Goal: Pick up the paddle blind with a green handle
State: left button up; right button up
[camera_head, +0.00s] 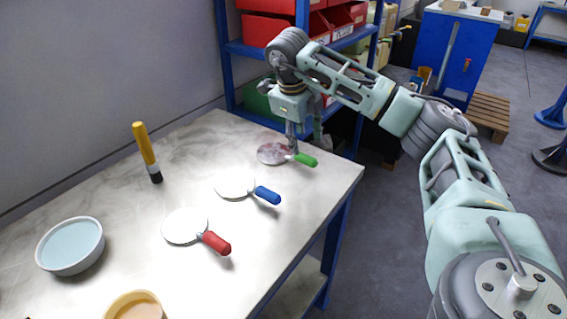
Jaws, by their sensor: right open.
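The paddle blind with a green handle (306,160) lies flat near the far right corner of the table. Its round disc (268,154) looks reddish-grey and mottled, and its handle points right. My right gripper (302,148) points down at this blind, with its fingers around the neck between disc and handle in the picture. The fingers are open; whether they touch the blind I cannot tell. A blue-handled paddle blind (266,195) and a red-handled one (215,242) lie nearer on the table, both with pale discs. My left gripper is not in view.
The marble-look table (130,220) also holds a yellow-handled tool (145,148), a bowl of pale blue content (70,246) and a beige-filled container (135,306). A blue shelf (222,60) with red bins (262,27) stands close behind my right gripper.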

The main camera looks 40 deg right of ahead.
aim_at(305, 156)
jog(key=shift+p+x, duration=0.55)
jog(key=shift+x, duration=3.4)
jog(key=shift+d, duration=0.2)
jog(key=shift+c, duration=0.4)
grip_shut()
jog(key=shift+r, duration=0.15)
